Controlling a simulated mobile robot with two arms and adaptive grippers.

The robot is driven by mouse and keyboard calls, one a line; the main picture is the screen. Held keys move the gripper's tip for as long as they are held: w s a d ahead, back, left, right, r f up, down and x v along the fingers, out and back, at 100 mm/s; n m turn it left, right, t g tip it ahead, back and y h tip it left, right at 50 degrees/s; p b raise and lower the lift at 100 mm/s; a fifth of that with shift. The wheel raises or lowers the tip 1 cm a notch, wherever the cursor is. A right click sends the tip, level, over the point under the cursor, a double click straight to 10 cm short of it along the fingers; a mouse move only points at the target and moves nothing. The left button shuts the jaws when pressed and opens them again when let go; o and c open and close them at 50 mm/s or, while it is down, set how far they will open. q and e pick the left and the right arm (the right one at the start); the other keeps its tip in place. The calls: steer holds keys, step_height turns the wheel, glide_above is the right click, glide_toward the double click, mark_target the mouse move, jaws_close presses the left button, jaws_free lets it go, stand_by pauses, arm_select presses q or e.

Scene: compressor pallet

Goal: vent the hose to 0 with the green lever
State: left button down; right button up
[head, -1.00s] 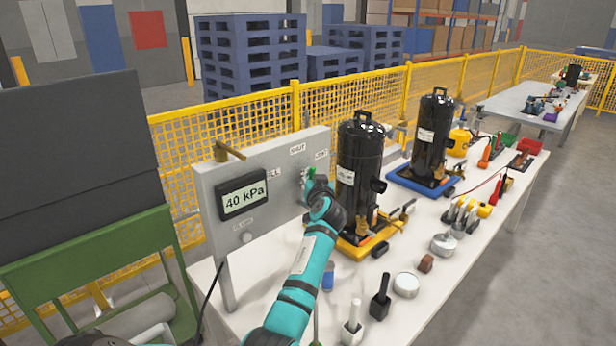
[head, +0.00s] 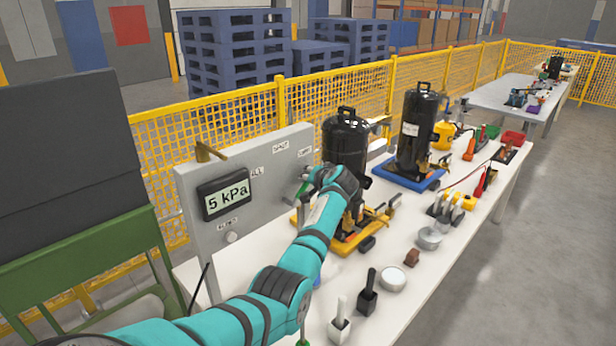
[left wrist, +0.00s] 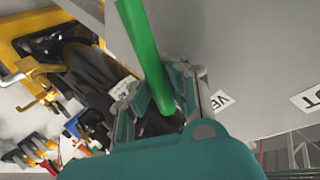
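The grey panel (head: 268,200) carries a display (head: 225,199) that reads 5 kPa. The green lever (head: 302,188) is on the panel's right part, mostly hidden by my left gripper in the head view. In the left wrist view the green lever (left wrist: 146,50) runs between the fingers of my left gripper (left wrist: 160,100), which look closed around it. A label starting with "VE" (left wrist: 219,101) is beside the fingers. My right gripper is in neither view.
A brass lever (head: 208,151) sits on the panel's top left. Two black compressors (head: 345,140) (head: 417,125) stand right of the panel on yellow and blue bases. A white cup (head: 393,278) and several small parts lie on the white table (head: 420,300).

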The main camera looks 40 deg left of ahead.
arm_select(q)
steer(key=shift+w+d+f, duration=0.1)
steer(key=shift+d+f, duration=0.2)
steer(key=shift+f, duration=0.25)
steer(key=c, duration=1.9)
jaws_free()
steer(key=o, duration=0.7)
steer(key=shift+d+r, duration=0.2)
steer(key=shift+r, duration=0.15)
steer(key=shift+c, duration=0.2)
steer(key=shift+a+r, duration=0.1)
steer(key=shift+a, duration=0.05)
steer(key=v, duration=1.2)
